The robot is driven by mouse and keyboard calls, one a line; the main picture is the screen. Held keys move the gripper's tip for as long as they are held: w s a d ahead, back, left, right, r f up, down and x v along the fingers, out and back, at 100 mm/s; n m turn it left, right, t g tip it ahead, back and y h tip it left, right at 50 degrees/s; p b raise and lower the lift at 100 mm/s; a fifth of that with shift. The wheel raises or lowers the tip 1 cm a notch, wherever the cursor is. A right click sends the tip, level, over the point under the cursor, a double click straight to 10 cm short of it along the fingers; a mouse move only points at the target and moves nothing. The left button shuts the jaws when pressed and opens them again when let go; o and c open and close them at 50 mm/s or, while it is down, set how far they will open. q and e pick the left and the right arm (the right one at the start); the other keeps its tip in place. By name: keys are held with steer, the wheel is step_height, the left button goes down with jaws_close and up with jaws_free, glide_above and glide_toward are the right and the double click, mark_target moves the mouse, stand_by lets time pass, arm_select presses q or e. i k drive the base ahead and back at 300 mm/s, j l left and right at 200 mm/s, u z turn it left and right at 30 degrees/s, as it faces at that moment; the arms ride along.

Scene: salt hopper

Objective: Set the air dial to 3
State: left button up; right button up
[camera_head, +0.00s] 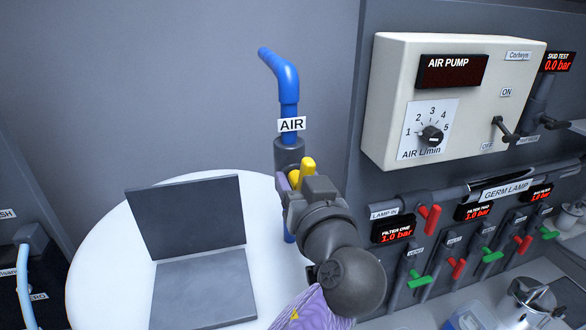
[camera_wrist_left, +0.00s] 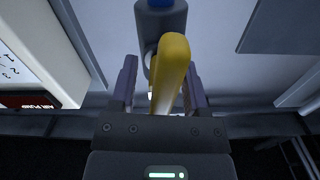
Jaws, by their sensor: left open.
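The air dial (camera_head: 432,135) is a small black knob on a white scale marked 1 to 5, on the front of the cream AIR PUMP box (camera_head: 393,75). Its pointer is too small to read surely. The air valve's yellow handle (camera_head: 307,169) sits on the blue pipe labelled AIR. My left gripper (camera_head: 292,182) is at this handle, well left of the dial. In the left wrist view the yellow handle (camera_wrist_left: 172,75) lies between the two spread fingers of my left gripper (camera_wrist_left: 160,82). The dial is not clear there. My right gripper is not in view.
The pump box has a dark display (camera_head: 452,71) and an ON/OFF lever (camera_head: 503,128). Below it are pipes with red and green valve handles (camera_head: 429,218). Open space lies before the pump box.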

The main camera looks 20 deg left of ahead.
mark_target(431, 136)
steer(key=k+l, duration=0.8)
steer(key=l+u, duration=0.05)
steer(key=l, duration=0.05)
